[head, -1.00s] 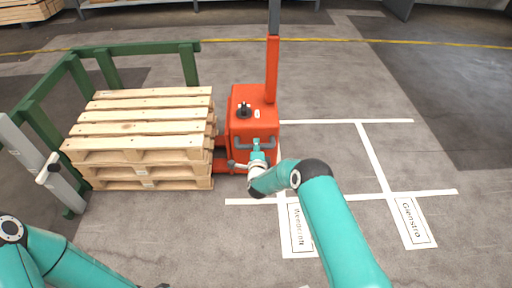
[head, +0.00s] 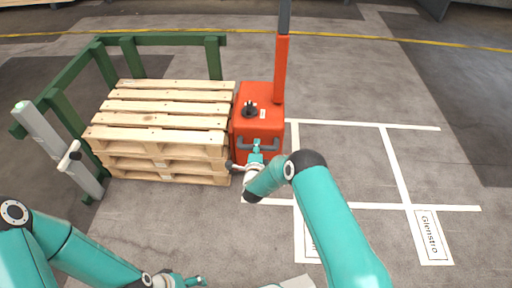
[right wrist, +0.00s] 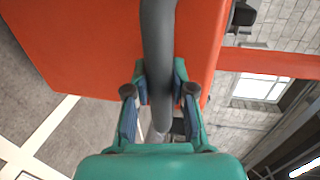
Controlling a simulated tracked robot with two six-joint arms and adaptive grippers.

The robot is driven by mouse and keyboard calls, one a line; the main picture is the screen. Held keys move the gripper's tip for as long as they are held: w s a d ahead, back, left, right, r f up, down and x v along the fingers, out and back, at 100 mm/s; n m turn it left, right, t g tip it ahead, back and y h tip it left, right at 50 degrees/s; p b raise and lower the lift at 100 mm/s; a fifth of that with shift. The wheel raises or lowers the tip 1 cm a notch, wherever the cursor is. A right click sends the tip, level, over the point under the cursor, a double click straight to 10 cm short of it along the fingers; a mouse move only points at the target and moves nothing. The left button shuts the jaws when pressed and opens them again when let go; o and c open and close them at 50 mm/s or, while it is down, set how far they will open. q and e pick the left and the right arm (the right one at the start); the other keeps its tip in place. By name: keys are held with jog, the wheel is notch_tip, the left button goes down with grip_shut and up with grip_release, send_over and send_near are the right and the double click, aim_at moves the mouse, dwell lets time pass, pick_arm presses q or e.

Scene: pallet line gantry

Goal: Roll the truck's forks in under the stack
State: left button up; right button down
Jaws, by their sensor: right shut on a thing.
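The red truck (head: 262,125) stands close against the right side of the pallet stack (head: 165,122). Its body hides where the stack begins low down, and its forks do not show. A grey handle (head: 268,146) is on the truck's near face. My right gripper (head: 257,150) is at that handle. In the right wrist view, the right gripper's fingers (right wrist: 160,95) are shut around the grey bar (right wrist: 158,40), with the red body behind it. My left gripper (head: 188,281) is low in the head view, empty near the floor, partly cut off; its opening is unclear.
A green rail frame (head: 130,44) borders the stack at the back and left. A pale grey post (head: 55,145) stands at its front left. White-lined floor bays (head: 382,165) with a "Glenstro" label (head: 430,234) lie to the right, clear of objects.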

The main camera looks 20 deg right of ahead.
jog(key=shift+s+d+f, duration=0.2)
jog(key=shift+s+f, duration=0.1)
jog(key=shift+f, duration=0.05)
jog(key=c, duration=1.1)
grip_release()
jog(key=shift+r, duration=0.1)
jog(key=shift+o, duration=0.6)
jog(key=shift+r, duration=0.1)
jog(key=shift+w, duration=0.1)
jog(key=v, duration=1.2)
